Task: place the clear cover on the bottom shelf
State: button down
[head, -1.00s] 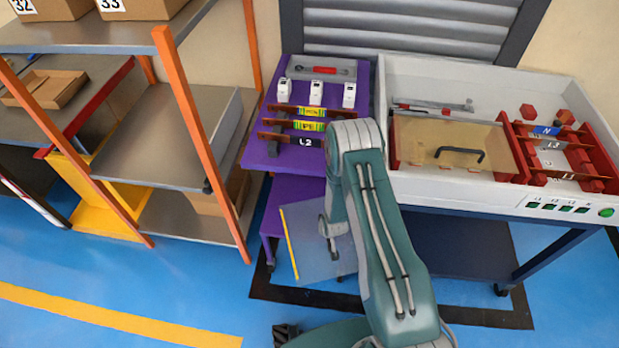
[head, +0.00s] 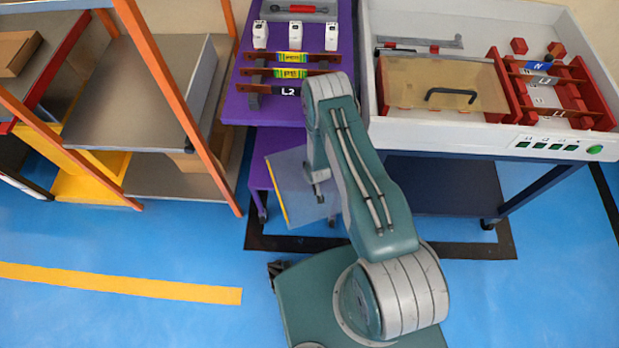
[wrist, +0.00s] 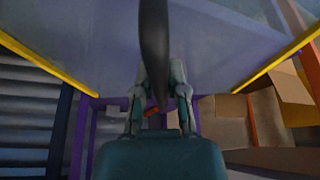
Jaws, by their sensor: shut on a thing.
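The clear cover (head: 293,188) is a see-through panel with a yellow edge, in front of the purple cart in the head view. My gripper (head: 318,190) holds it, partly hidden by my arm. In the wrist view my gripper (wrist: 162,75) is shut on the cover's dark handle, and the clear panel (wrist: 90,45) spans the top with yellow edges at both sides. The purple cart's lower shelf (head: 275,145) shows behind the cover; much of it is hidden by the cart's top and my arm. I cannot tell whether the cover touches the shelf.
The cart's purple top (head: 243,105) carries busbars, white blocks and a wrench tray. An orange-posted rack (head: 165,80) stands left. A white workbench (head: 450,140) with a tan, black-handled panel stands right. Cardboard boxes (wrist: 225,120) show in the wrist view. Blue floor (head: 150,240) is open in front.

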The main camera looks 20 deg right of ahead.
jog(key=shift+f, duration=1.5)
jog(key=c, duration=0.7)
grip_release()
jog(key=shift+f, duration=0.1)
jog(key=v, duration=1.2)
